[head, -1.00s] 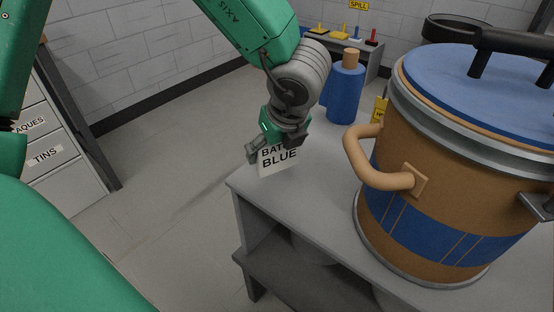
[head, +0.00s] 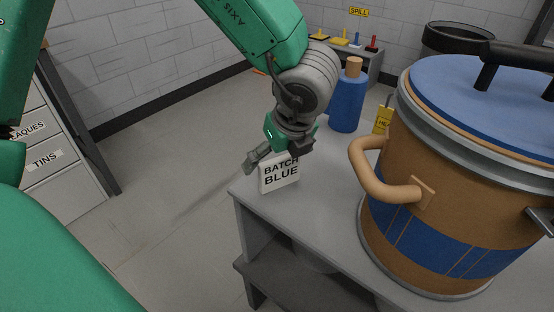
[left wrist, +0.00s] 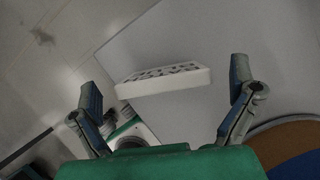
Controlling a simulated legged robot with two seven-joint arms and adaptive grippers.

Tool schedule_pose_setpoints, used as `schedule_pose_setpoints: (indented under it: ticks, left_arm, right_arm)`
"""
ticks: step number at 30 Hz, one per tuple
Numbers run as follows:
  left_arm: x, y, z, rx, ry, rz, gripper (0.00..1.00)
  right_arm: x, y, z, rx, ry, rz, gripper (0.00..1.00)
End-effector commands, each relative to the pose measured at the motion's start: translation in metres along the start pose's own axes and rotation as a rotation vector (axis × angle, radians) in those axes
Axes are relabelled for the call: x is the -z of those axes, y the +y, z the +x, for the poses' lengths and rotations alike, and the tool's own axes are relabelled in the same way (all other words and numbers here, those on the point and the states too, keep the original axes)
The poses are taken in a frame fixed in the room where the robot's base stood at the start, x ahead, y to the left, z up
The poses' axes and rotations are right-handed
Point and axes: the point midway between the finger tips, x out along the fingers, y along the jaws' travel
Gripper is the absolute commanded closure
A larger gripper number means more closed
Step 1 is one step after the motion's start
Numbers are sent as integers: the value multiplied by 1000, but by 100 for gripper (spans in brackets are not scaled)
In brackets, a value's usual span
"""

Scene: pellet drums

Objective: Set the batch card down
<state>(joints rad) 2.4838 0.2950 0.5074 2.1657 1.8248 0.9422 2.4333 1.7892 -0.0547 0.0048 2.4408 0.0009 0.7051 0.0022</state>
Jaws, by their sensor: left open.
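The batch card (head: 279,176) is a white block lettered "BATCH BLUE". It stands upright near the left corner of the grey table (head: 318,205). My left gripper (head: 279,158) is just above and behind it, with its fingers spread apart. In the left wrist view the card (left wrist: 163,82) stands on the table top between and beyond the two open fingers of my left gripper (left wrist: 168,110), clear of both. The gripper covers a bit of the card's top edge in the head view. My right gripper is not in view.
A large brown drum (head: 450,215) with a blue lid and tan handle fills the table's right side. A blue bottle (head: 347,103) and a yellow tag (head: 383,120) stand farther back. A drawer cabinet (head: 60,165) is at left, with open floor between.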

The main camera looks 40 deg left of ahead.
Motion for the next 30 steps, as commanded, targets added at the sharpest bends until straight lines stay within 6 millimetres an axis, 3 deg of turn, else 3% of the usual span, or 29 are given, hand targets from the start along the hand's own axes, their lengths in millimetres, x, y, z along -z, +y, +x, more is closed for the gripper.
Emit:
schedule_pose_setpoints:
  ticks: [1, 6, 12, 30]
  left_arm:
    - [-2, -1, -16, 4, -2, -1, 0]
    - [-1, -1, -52, 2, -3, 0, 0]
    - [-1, -1, -76, 1, -1, 1, 0]
    - [0, 0, -81, 0, -1, 1, 0]
  right_arm:
    - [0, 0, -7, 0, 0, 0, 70]
    - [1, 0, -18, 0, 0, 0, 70]
    - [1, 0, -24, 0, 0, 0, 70]
    - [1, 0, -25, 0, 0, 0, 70]
